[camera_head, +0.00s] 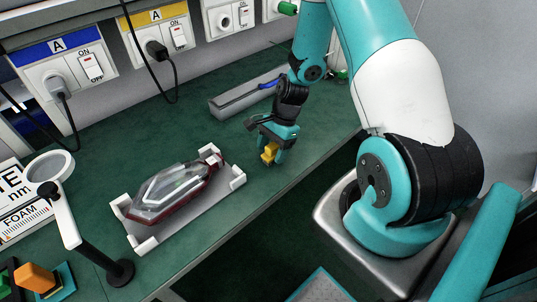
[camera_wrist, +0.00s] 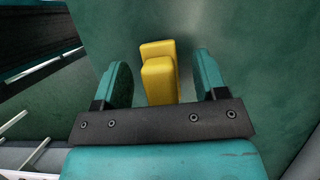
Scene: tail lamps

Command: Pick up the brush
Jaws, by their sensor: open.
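My gripper (camera_head: 276,146) is open above the green bench top, near its front edge. A small yellow block-like piece (camera_head: 270,153) shows at its fingers. In the wrist view the yellow piece (camera_wrist: 158,75) lies between the two fingertips of my gripper (camera_wrist: 163,80), with a gap on each side. I cannot tell whether it stands on the bench. No brush can be made out for certain. A slim blue item (camera_head: 268,85) lies at the grey trough behind my gripper and could be a brush handle; my arm partly hides it.
A tail lamp (camera_head: 172,190) rests in a white cradle (camera_head: 205,212) left of my gripper. The grey trough (camera_head: 235,101) lies behind. A ringed stand (camera_head: 66,215) and an orange block (camera_head: 34,277) are at left. Sockets with hanging cables line the wall. Bench around my gripper is mostly clear.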

